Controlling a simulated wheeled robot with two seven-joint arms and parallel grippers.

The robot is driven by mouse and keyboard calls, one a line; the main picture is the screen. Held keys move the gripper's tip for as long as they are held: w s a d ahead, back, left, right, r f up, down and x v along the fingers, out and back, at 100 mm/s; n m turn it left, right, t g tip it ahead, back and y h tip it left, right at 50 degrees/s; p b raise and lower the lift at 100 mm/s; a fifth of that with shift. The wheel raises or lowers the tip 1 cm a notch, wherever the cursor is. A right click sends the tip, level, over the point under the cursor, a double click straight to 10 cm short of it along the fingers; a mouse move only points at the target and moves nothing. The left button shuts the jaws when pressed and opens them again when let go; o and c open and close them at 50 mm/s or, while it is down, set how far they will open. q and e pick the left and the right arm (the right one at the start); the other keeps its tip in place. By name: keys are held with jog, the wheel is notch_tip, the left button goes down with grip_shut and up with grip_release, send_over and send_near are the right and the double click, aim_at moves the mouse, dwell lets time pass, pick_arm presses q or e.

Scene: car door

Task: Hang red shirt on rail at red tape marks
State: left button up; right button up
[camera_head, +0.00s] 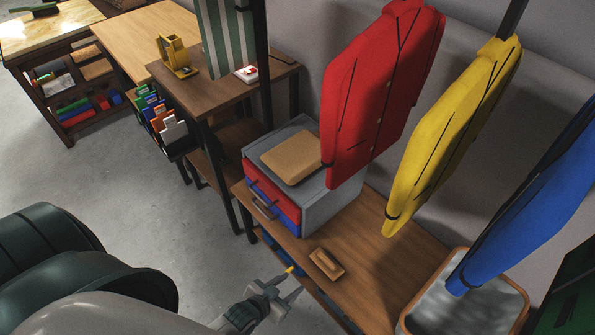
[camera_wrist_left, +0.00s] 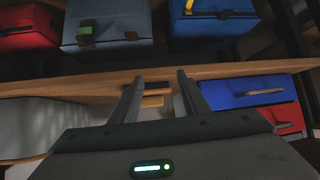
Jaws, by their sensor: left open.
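The red shirt (camera_head: 385,90) hangs upright in the upper middle of the head view, with its top cut off by the frame. The rail and any red tape marks above it are out of view. My left gripper (camera_head: 284,292) is low in the head view, in front of the table's near edge and well below the shirt. In the left wrist view its fingers (camera_wrist_left: 159,90) are apart, with nothing held between them. My right gripper is not in view.
A yellow shirt (camera_head: 455,130) and a blue shirt (camera_head: 535,185) hang to the right. A red and blue drawer box (camera_head: 318,208) with a brown box (camera_head: 291,157) on top stands below the red shirt. A wooden block (camera_head: 326,264) lies on the table (camera_head: 385,275). A dark post (camera_head: 262,60) stands left.

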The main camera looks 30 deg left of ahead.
aim_at(356, 140)
pick_arm(q)
jog(key=w+r+m+t+h+p, duration=0.1)
jog(key=w+r+t+h+p, duration=0.1)
jog(key=r, duration=2.1)
jog(key=w+r+t+h+p, duration=0.2)
jog(key=w+r+t+p, duration=0.1)
jog(key=r, duration=2.1)
jog(key=shift+m+t+p, duration=0.4)
jog(key=shift+t+p, duration=0.5)
jog(key=shift+p, duration=0.05)
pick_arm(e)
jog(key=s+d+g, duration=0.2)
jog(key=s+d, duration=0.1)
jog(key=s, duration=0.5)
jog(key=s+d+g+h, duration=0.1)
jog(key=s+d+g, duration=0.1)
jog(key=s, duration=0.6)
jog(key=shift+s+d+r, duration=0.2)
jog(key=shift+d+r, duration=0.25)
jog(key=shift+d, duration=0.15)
pick_arm(q)
jog(key=shift+w, duration=0.2)
jog(key=p+x, duration=0.5)
jog(key=x, duration=1)
jog(key=shift+w+d, duration=0.1)
jog(key=shift+w, duration=0.1)
jog(key=shift+x, duration=0.9)
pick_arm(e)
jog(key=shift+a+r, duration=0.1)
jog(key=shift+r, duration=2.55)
